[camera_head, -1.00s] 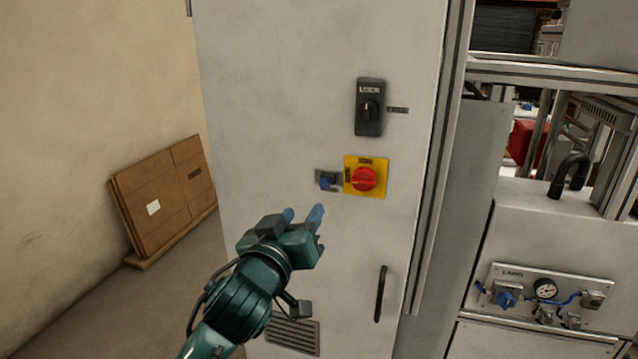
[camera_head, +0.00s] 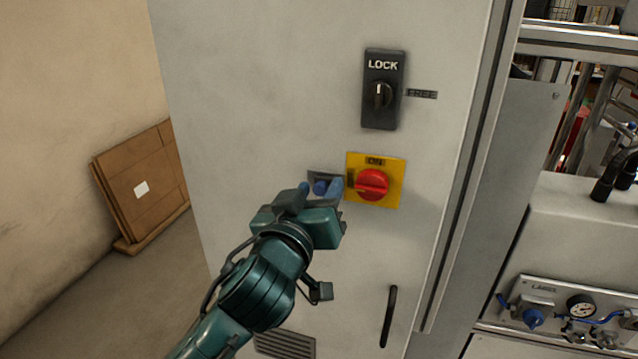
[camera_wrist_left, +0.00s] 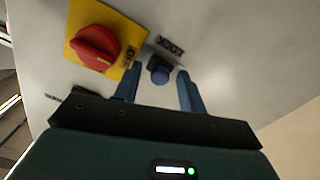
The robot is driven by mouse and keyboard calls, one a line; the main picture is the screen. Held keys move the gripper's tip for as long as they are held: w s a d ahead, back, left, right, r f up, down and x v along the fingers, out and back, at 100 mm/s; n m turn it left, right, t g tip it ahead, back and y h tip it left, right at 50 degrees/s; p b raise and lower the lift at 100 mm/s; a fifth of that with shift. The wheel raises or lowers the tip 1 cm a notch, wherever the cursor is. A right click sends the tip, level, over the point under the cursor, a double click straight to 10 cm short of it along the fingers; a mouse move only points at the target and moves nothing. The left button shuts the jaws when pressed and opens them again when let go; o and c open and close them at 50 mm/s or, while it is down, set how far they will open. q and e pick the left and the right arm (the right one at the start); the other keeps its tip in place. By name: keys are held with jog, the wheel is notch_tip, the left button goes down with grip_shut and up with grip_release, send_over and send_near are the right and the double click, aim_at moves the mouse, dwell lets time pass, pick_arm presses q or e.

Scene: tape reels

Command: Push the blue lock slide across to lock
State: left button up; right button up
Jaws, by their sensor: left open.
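The blue lock slide (camera_head: 320,187) sits on a small grey plate on the cabinet door, just left of the yellow switch plate (camera_head: 398,171) with its red rotary knob (camera_head: 372,184). My left gripper (camera_head: 320,192) is open, its two blue fingertips one on each side of the slide in the head view and partly hiding it. In the left wrist view the blue knob of the slide (camera_wrist_left: 160,74) shows between the open fingers, nearer the finger beside the yellow plate. I cannot tell whether a finger touches it. My right gripper is not in view.
A black LOCK rotary switch (camera_head: 381,92) with a FREE label is above the yellow plate. A black door handle (camera_head: 389,316) is below. Brown panels (camera_head: 142,188) lean on the wall at left. A gauge panel (camera_head: 570,312) is at lower right.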

pick_arm(q)
grip_shut()
dwell(0.5)
